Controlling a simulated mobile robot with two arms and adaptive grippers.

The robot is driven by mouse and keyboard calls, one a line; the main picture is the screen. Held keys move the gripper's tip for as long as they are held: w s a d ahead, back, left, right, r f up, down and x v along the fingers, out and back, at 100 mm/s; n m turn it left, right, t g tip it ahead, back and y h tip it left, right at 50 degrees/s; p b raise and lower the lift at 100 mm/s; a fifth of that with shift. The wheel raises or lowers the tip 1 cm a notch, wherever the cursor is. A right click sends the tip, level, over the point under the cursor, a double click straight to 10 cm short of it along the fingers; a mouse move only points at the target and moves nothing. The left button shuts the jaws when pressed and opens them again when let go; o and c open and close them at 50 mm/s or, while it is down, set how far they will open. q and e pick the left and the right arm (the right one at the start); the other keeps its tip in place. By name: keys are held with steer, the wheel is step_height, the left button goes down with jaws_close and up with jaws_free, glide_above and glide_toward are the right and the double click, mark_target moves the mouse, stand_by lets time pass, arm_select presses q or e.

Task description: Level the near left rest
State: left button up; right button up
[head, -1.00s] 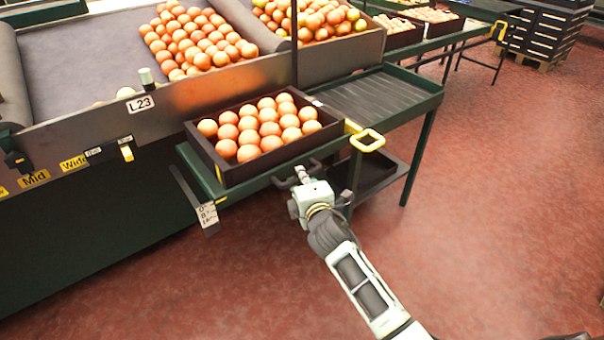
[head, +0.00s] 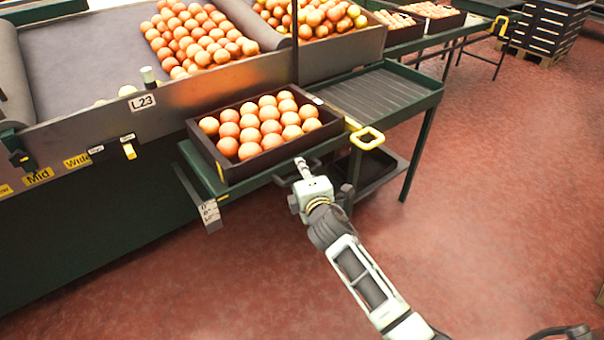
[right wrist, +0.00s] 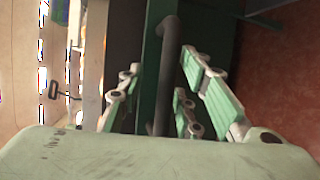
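The near left rest (head: 246,193) is a green shelf at the front of the sorting table, with a dark crate (head: 268,160) of oranges on it. A white scale plate (head: 210,214) hangs at its left end; its marks are too small to read surely. A dark handle bar (head: 284,181) sticks out from the rest's front edge. My right gripper (head: 301,166) is at this handle. My left gripper is out of view.
A yellow handle (head: 366,139) juts out from the rest to the right, whose slatted top (head: 380,95) is empty. A dark lower tray (head: 375,170) sits beneath. The red floor (head: 480,200) in front is clear. Black crates (head: 545,28) are stacked at the far right.

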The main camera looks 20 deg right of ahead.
steer(key=shift+s+f, duration=0.15)
steer(key=shift+s, duration=0.3)
steer(key=s+r, duration=0.2)
steer(key=s, duration=0.9)
steer(key=shift+a+r, duration=0.25)
steer(key=shift+a, duration=0.05)
